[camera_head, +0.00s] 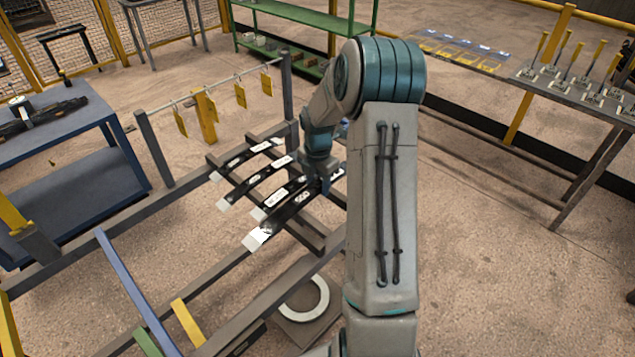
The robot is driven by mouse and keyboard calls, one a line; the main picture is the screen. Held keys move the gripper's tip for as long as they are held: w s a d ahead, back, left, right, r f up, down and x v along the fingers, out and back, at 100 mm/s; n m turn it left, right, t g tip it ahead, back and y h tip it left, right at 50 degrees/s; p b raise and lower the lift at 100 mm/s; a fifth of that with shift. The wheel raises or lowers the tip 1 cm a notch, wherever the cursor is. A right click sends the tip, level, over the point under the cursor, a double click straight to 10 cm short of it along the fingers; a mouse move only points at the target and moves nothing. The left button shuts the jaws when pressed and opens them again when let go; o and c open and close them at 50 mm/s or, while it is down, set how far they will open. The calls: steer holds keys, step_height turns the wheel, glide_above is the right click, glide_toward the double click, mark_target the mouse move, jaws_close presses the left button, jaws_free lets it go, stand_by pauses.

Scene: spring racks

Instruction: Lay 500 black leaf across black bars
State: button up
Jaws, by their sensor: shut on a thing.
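The black leaf marked 500 (289,211) is the nearest of several dark leaves on the rack, with a white end at its lower left. My gripper (325,187) is shut on its upper right part, and the fingers and arm partly hide it. The leaf lies across the line of the two dark bars (304,236). I cannot tell whether it touches them or hangs just above. Another labelled dark leaf (268,205) lies close beside it on the far side.
Two more labelled leaves (265,174) (240,163) lie farther back across the bars. A rail with yellow tags (240,96) stands behind the rack. A blue bench (60,125) is at left, and a grey table (570,88) with yellow-handled tools at right. A ring (318,298) lies below.

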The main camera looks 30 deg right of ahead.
steer(key=shift+w+r, duration=0.1)
step_height(320, 180, down, 7)
steer(key=b, duration=0.4)
steer(key=shift+f+b, duration=0.75)
steer(key=shift+f, duration=0.2)
stand_by(0.9)
steer(key=o, duration=1.2)
steer(key=shift+c, duration=0.2)
step_height(320, 180, up, 14)
steer(key=shift+f, duration=0.1)
